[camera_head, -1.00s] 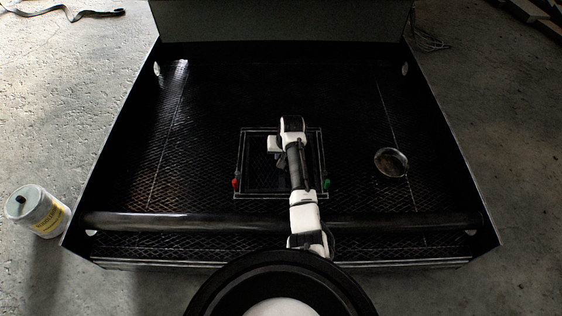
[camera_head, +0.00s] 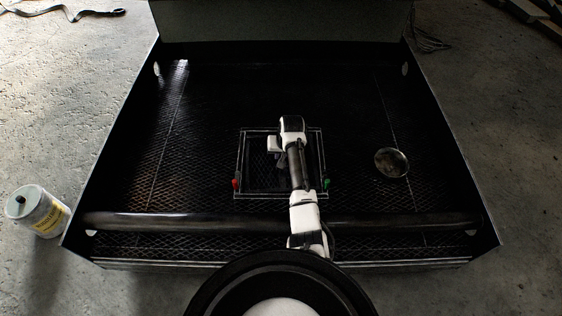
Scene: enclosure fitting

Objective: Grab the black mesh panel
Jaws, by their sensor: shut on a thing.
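The black mesh panel (camera_head: 254,178) shows as a square with a thin pale outline in the middle of the large dark enclosure, over its mesh floor. A small red piece (camera_head: 236,184) is at its left edge and a green one (camera_head: 326,183) at its right edge. My gripper (camera_head: 281,162) points down over the panel's middle, shut on it. The fingertips are small and dark, and the exact grip point is hard to see. My arm covers the panel's right part. I cannot tell whether the panel is lifted off the floor.
A dark bar (camera_head: 160,221) crosses the enclosure's front under my arm. A round metal dish (camera_head: 391,162) is to the right. Side walls and a raised back panel (camera_head: 280,22) bound the enclosure. A white canister (camera_head: 40,212) stands outside at left, a strap (camera_head: 70,14) behind.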

